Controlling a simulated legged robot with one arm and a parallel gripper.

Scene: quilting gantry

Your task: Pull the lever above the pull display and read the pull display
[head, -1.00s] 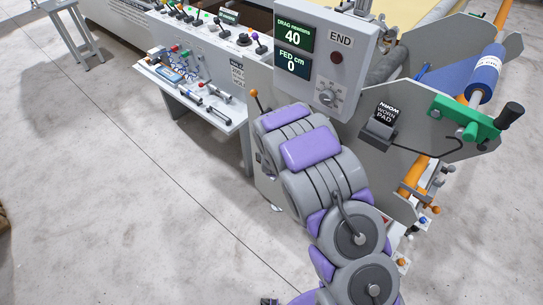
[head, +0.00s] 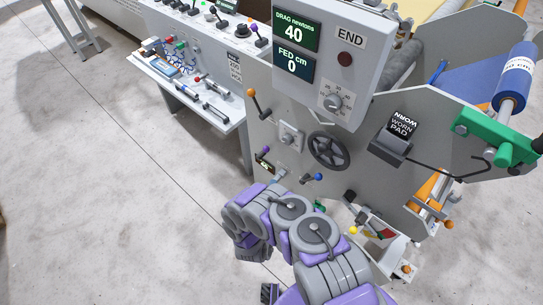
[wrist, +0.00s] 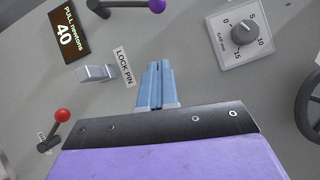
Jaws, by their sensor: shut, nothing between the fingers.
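The lever with a purple knob (wrist: 157,5) is at the top edge of the wrist view, partly cut off. In the head view its purple knob (head: 267,150) is just above the display. My gripper (wrist: 154,68) is shut and empty, its blue fingers pointing at the grey panel, below the lever in the picture and right of the LOCK PIN label.
A grey lock pin block (wrist: 95,73) is left of my fingers, with a red-knobbed lever (wrist: 62,115) lower left. A gap dial (wrist: 244,35) and black handwheel (wrist: 311,105) are to the right. A separate display (head: 296,38) reads drag 40, fed 0.

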